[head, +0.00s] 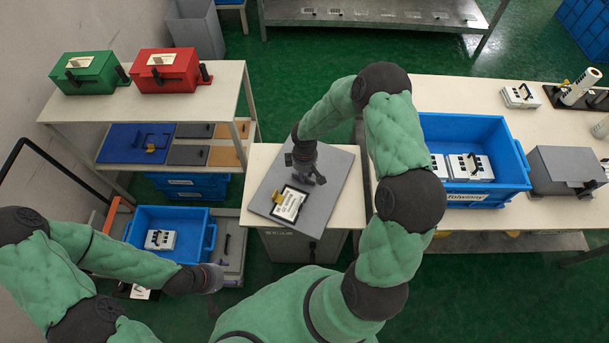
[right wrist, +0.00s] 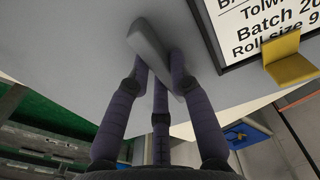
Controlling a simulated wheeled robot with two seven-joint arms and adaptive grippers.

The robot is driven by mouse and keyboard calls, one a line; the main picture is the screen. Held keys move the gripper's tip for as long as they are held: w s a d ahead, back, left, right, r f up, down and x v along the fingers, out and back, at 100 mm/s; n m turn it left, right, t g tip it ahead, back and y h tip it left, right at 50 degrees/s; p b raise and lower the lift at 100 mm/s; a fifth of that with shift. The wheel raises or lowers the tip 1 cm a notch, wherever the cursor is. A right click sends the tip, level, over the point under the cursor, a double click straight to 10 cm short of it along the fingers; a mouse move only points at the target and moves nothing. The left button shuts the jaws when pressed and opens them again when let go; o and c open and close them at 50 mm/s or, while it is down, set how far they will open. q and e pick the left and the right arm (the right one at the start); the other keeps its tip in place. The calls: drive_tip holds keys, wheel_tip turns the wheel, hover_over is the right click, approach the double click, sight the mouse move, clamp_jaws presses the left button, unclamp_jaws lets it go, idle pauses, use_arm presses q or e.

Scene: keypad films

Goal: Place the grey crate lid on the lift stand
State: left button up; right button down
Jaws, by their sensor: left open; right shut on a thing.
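The grey crate lid (head: 331,206) is a flat plate with a framed label and a yellow tab, in the middle of the head view. My right gripper (head: 305,178) is over it, its fingers shut around the lid's grey handle (right wrist: 150,42). I cannot tell whether lid and stand touch. The label (right wrist: 268,24) shows close up in the right wrist view. My left gripper (head: 213,304) is open and empty at lower left.
A blue crate (head: 525,172) with white boxes stands on the right table (head: 450,97), beside a grey box (head: 562,165). Green (head: 88,72) and red (head: 166,70) boxes sit on the left shelf. Another blue crate (head: 206,233) is low at left.

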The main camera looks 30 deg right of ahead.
drive_tip(key=shift+r, duration=0.15)
drive_tip(key=c, duration=1.1)
unclamp_jaws()
drive_tip(key=shift+f, duration=0.2)
drive_tip(key=shift+r, duration=0.25)
wheel_tip(320, 180, up, 12)
drive_tip(key=f+p, duration=0.1)
drive_tip(key=p, duration=0.3)
drive_tip(key=m+y, duration=0.4)
drive_tip(key=m, duration=0.1)
hover_over(281, 216)
wheel_tip(281, 216, down, 8)
drive_tip(key=shift+f, duration=0.25)
drive_tip(key=s+a+f+m, duration=0.1)
drive_tip(key=s, duration=0.2)
drive_tip(key=s+a+f+m, duration=0.1)
drive_tip(key=s+a+m, duration=0.1)
drive_tip(key=s, duration=0.1)
drive_tip(key=s+a+f+m, duration=0.1)
drive_tip(key=s, duration=0.2)
drive_tip(key=shift+a+f+m, duration=0.25)
drive_tip(key=shift+a+m, duration=0.05)
